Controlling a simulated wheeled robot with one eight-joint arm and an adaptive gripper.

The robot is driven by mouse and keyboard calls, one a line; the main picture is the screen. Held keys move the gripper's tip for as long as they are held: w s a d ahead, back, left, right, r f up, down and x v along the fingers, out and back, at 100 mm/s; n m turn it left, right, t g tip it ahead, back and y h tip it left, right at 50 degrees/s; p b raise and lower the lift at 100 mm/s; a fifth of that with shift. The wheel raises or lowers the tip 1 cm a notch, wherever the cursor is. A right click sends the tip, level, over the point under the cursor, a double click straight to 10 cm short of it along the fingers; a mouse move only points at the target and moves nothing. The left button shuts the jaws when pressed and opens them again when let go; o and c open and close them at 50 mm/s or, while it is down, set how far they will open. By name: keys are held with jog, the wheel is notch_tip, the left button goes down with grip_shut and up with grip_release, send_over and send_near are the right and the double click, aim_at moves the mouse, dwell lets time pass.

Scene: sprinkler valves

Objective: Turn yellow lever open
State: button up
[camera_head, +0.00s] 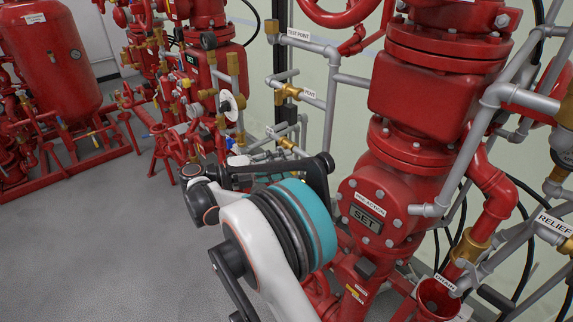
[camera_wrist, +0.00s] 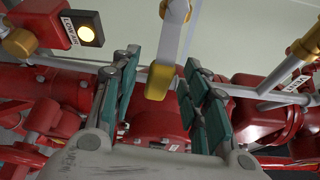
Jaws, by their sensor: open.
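In the wrist view, a yellow piece (camera_wrist: 158,82) sits at the lower end of a light grey bar (camera_wrist: 171,40). It looks like the yellow lever's grip, but I cannot be sure. My gripper (camera_wrist: 158,88) is open, with teal finger pads on both sides. The yellow piece shows between the fingers, nearer the left one, with visible gaps. I cannot tell whether it lies within their reach or beyond them. In the head view my arm covers this area, and I cannot pick out the lever or my fingertips.
A lit box labelled LOW AIR (camera_wrist: 83,30) is at upper left in the wrist view. A VENT pipe (camera_wrist: 285,92) runs at right. In the head view, a large red valve (camera_head: 415,85) stands right of my arm. Grey floor (camera_head: 85,230) is clear at left.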

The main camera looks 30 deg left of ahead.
jog(key=v, duration=1)
jog(key=shift+s+a, duration=0.15)
jog(key=shift+a, duration=0.05)
jog(key=shift+f, duration=0.15)
jog(key=c, duration=0.7)
jog(key=f+m+t, duration=0.1)
jog(key=f+m, duration=0.1)
jog(key=f+m+t+y, duration=0.1)
jog(key=f, duration=0.1)
jog(key=d+f+m+b, duration=0.1)
jog(key=m, duration=0.1)
jog(key=shift+s+d+f+m+t, duration=0.2)
jog(key=shift+f+m+t, duration=0.1)
jog(key=shift+f+t, duration=0.1)
grip_shut()
jog(key=s+d+f+m+t+y+b, duration=0.1)
jog(key=s+d+f+m+t+y, duration=0.2)
jog(key=f+m, duration=0.4)
jog(key=w+d+r+m+b, duration=0.1)
jog(key=w+d+r+b, duration=0.3)
jog(key=w+r, duration=0.3)
jog(key=shift+w+d+r+t+b, duration=0.3)
jog(key=shift+w+r+t+b, duration=0.1)
jog(key=shift+w, duration=0.75)
